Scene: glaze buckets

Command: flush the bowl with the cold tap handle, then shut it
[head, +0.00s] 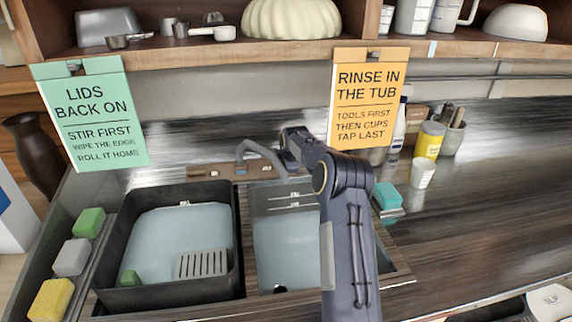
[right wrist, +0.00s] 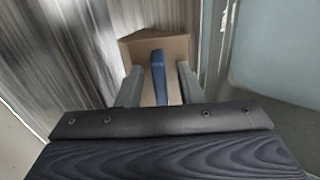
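The blue tap handle (right wrist: 158,75) stands on a tan block (right wrist: 180,48) in the right wrist view. My right gripper (right wrist: 159,88) has one grey finger on each side of it, with gaps visible between the fingers and the handle. In the head view my right arm reaches up over the sink, and my right gripper (head: 290,145) is beside the grey tap spout (head: 258,150); it hides the blue handle there. The sink bowl (head: 285,240) is below, partly hidden by my arm, with a dark drain near its front. I see no running water. My left gripper is out of view.
A black tub (head: 238,225) of cloudy water with a slotted grey piece (head: 202,263) stands left of the bowl. Sponges (head: 72,257) line the left edge. A teal sponge (head: 387,195) and a white cup (head: 422,173) are to the right. An orange sign (head: 365,105) hangs behind my gripper.

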